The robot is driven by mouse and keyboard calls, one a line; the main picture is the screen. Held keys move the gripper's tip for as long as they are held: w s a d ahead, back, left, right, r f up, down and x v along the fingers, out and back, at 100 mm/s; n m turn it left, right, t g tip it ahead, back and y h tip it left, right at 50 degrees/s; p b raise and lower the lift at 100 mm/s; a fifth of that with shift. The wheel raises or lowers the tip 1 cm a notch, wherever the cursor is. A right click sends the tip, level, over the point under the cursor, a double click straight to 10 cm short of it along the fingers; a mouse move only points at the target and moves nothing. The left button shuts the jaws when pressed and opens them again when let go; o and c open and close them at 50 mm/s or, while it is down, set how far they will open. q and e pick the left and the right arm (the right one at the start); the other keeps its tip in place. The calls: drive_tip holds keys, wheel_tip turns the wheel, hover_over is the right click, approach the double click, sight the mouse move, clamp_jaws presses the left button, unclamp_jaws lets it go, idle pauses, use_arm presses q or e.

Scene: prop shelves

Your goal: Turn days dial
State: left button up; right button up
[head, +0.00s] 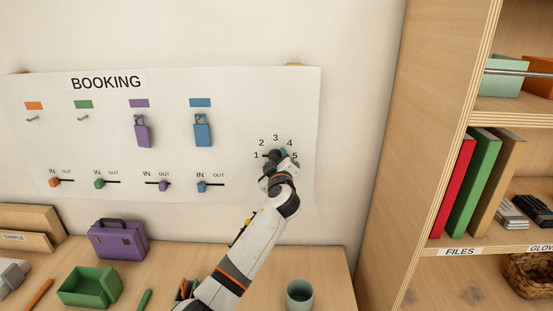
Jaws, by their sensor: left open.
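The days dial (283,153) is on the right part of the white BOOKING board (240,100), with the numbers 1 to 5 around it. Only a bit of green shows; my left gripper and wrist cover most of it. My left gripper (272,156) is at the dial, its jaws open. I cannot tell whether the fingers touch the dial or which number it points to. My right gripper is not in view.
Purple (143,131) and blue (202,130) tags hang on the board, above several IN/OUT sliders. Below, the desk holds a purple case (118,239), a green tray (88,287) and a grey-green cup (299,294). A wooden shelf (416,150) stands at right.

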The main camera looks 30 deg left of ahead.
use_arm(q)
drive_tip(key=c, duration=0.8)
drive_tip(key=shift+d, duration=0.1)
drive_tip(key=shift+c, duration=0.4)
